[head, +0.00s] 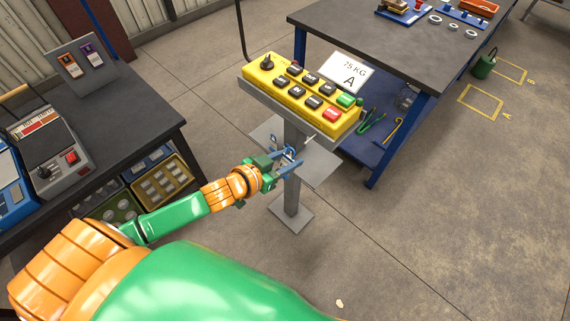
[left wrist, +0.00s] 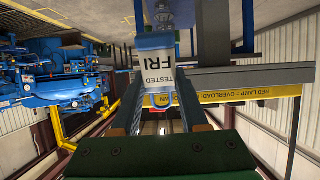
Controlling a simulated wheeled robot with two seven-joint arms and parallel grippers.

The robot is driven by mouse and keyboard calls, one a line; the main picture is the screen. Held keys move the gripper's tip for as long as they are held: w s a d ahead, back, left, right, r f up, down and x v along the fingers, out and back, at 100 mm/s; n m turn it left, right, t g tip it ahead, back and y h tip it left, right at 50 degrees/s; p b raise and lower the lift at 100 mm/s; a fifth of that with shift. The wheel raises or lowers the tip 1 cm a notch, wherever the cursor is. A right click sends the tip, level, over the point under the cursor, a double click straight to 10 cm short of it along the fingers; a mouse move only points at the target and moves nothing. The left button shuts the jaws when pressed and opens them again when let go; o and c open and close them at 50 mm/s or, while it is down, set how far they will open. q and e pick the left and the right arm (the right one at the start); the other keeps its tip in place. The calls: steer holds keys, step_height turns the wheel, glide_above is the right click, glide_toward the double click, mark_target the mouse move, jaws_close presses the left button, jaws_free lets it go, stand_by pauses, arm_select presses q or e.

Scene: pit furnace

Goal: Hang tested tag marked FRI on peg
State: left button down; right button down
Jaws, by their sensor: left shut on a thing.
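My left gripper (head: 288,160) is in front of the grey post, below the yellow control box (head: 302,96). In the left wrist view, a white tag (left wrist: 154,72) marked TESTED and FRI, with a blue band, shows upside down between the fingers of this gripper (left wrist: 160,88). The gripper is shut on the tag. The tag is too small to read in the head view. A small light-coloured rod (head: 310,138) sticks out below the control box; I cannot tell whether it is the peg. My right gripper is not in view.
A grey shelf plate (head: 318,168) sits on the post just behind the gripper. A dark table with blue legs (head: 385,150) stands behind. At left, a dark bench (head: 110,100) carries a tester and a tilted board (head: 75,76).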

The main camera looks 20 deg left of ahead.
arm_select(q)
steer(key=shift+w+d+f, duration=0.1)
steer(key=shift+w, duration=0.35)
steer(key=w+b, duration=0.1)
steer(key=w+d+b, duration=0.1)
steer(key=w, duration=0.1)
steer(key=w+d, duration=0.1)
steer(key=w, duration=0.1)
steer(key=shift+d+f+b, duration=0.25)
steer(key=shift+b, duration=0.15)
steer(key=shift+c, duration=1.7)
jaws_free()
